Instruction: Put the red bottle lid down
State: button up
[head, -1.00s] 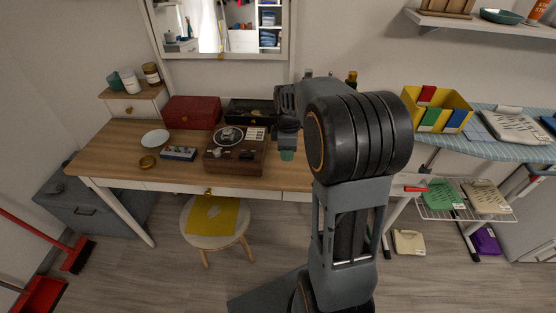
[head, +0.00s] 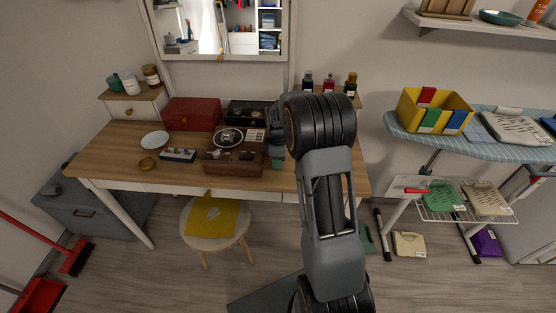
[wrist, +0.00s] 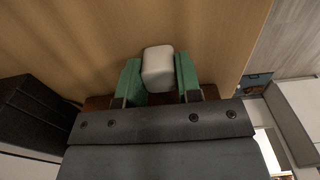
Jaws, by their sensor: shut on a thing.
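My gripper (head: 277,165) is over the right part of the wooden desk, just right of the brown wooden box, in the head view. In the wrist view its green fingers (wrist: 160,80) are shut on a small pale grey-white block with rounded edges, which I take to be the lid (wrist: 158,66). The lid looks whitish, not red. Bare desk top lies beyond it; I cannot tell whether it touches the desk. A bottle with red contents (head: 329,83) stands between two darker bottles on the small shelf at the desk's right end.
The brown box (head: 236,157) with its open compartments stands close left of my gripper. A black case (head: 250,113) and a red box (head: 192,113) are behind it. The desk (head: 120,153) has bare room at left and right. A stool (head: 213,222) stands in front.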

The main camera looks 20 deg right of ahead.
jog(key=shift+f, duration=0.2)
jog(key=o, duration=0.9)
jog(key=shift+r, duration=0.1)
notch_tip(320, 180, up, 11)
jog(key=p, duration=0.1)
jog(key=s+a+r+m+t, duration=0.1)
jog(key=s+a+m, duration=0.2)
jog(key=s, duration=0.4)
jog(key=s+a+r+m+t, duration=0.1)
jog(key=s+a+m, duration=0.3)
jog(key=s, duration=0.3)
jog(key=s+a+m+t, duration=0.1)
jog(key=s+a+m, duration=0.2)
jog(key=s+m, duration=0.2)
jog(key=shift+s+a+r, duration=0.2)
jog(key=shift+s, duration=0.5)
jog(key=shift+s+a+r, duration=0.15)
jog(key=shift+s+r, duration=0.05)
jog(key=shift+s, duration=0.5)
